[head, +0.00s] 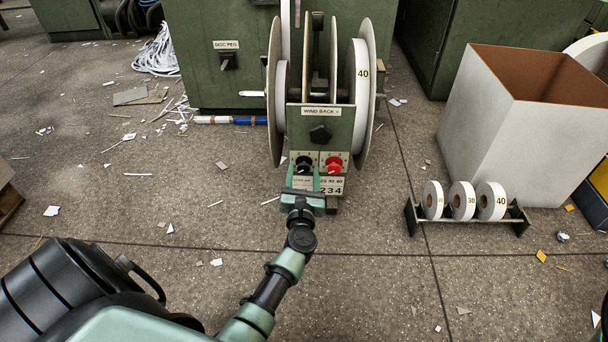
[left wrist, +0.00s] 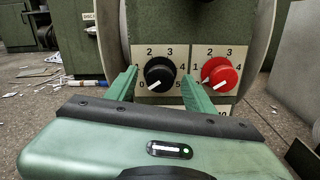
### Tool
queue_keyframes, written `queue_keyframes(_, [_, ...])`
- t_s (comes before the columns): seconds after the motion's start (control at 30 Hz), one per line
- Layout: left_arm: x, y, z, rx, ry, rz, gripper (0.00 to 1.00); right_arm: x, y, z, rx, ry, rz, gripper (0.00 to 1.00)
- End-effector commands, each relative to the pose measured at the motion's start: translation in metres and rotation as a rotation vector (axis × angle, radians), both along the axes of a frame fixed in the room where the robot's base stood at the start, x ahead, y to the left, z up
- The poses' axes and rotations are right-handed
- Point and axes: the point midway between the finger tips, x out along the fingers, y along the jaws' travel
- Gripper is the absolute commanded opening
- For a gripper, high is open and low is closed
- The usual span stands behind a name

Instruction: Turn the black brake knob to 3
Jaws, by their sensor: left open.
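The black brake knob (head: 304,163) is on the front panel of the green feeder, left of a red knob (head: 333,163). In the left wrist view the black knob (left wrist: 160,72) has a dial marked 0 to 5 around it. Its white pointer mark is at the lower left, toward 0. My left gripper (head: 303,174) is in front of the panel. In the left wrist view its open fingers (left wrist: 159,78) stand on either side of the black knob, with gaps showing; I cannot tell how deep they reach. My right gripper is not in view.
The red knob (left wrist: 221,74) is close to my right-hand finger. Above is a dark knob (head: 320,134) under the WIND BACK label, between large reel discs (head: 362,100). A rack (head: 466,221) with three rolls and a white bin (head: 500,130) stand to the right. Paper scraps litter the floor.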

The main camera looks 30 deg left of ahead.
Motion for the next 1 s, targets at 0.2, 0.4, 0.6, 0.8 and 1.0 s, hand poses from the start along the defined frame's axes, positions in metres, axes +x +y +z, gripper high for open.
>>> queue_keyframes(0.2, [0.0094, 0.0054, -0.0003, -0.001, 0.0, -0.001, 0.53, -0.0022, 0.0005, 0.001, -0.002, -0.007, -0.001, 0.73])
queue_keyframes(0.4, [0.0092, 0.0053, 0.0, -0.001, 0.001, -0.001, 0.51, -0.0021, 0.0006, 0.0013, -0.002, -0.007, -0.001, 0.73])
queue_keyframes(0.6, [0.009, 0.0052, 0.0, -0.001, 0.001, -0.001, 0.0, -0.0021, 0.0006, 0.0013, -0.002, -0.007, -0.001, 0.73])
queue_keyframes(0.8, [0.0089, 0.0051, 0.0001, 0.007, 0.006, -0.001, 0.0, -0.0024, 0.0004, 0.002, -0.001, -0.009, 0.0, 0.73])
queue_keyframes(1.0, [0.0091, 0.0049, 0.001, 0.058, 0.037, -0.001, 0.0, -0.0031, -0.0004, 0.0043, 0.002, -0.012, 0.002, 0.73])
